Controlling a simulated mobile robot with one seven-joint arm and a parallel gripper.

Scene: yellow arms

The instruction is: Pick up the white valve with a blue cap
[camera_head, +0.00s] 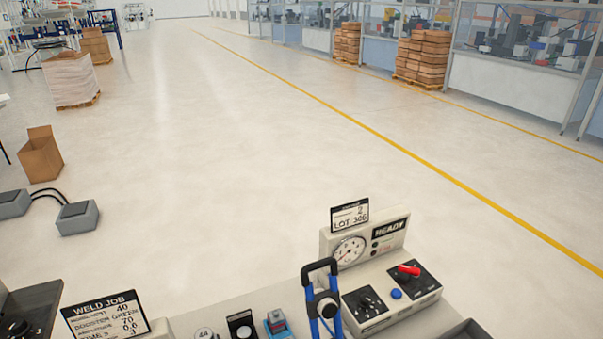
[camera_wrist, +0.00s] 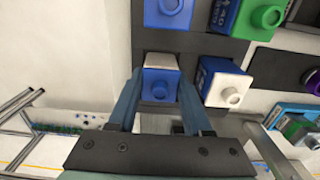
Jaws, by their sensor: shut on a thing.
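The white valve with a blue cap (camera_wrist: 158,62) is in the middle of the wrist view. Its white body shows at the top and its blue face with a round blue port points toward the camera. My gripper (camera_wrist: 160,84) has one blue-grey finger on each side of it and is shut on it. The valve is in front of a dark grey strip; I cannot tell whether it still touches it.
A blue valve with a white cap (camera_wrist: 226,89) is close on the right. A blue one (camera_wrist: 168,12) and a blue one with a green cap (camera_wrist: 264,14) are above.

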